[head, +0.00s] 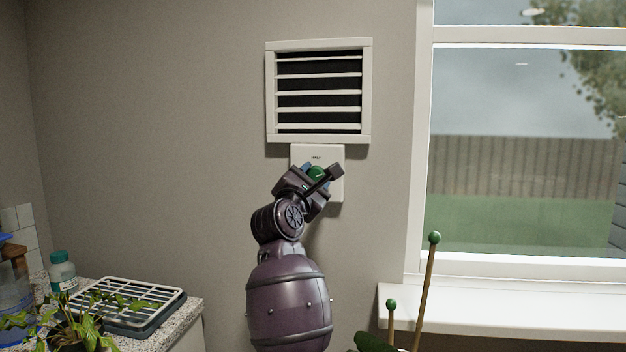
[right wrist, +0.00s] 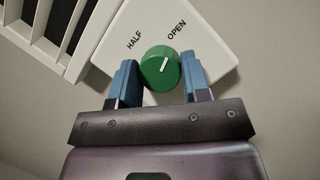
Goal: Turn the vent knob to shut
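The vent knob (right wrist: 160,68) is a round green knob with a white pointer line, on a white wall plate (right wrist: 215,38) marked HALF and OPEN. Its pointer is aimed toward the OPEN mark. My right gripper (right wrist: 160,76) has its two blue fingers on either side of the knob, seemingly touching it. In the head view the knob (head: 316,173) is partly hidden by my right gripper (head: 314,178); the plate (head: 331,158) sits under the louvered vent (head: 319,90), whose slats stand apart with dark gaps. My left gripper is not in view.
A window (head: 525,150) with a white sill (head: 500,312) is at right. Green-topped stakes (head: 434,238) rise at the lower right. A counter at lower left holds a drying rack (head: 125,302), a leafy plant (head: 75,322) and a bottle (head: 62,271). The wall around the vent is bare.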

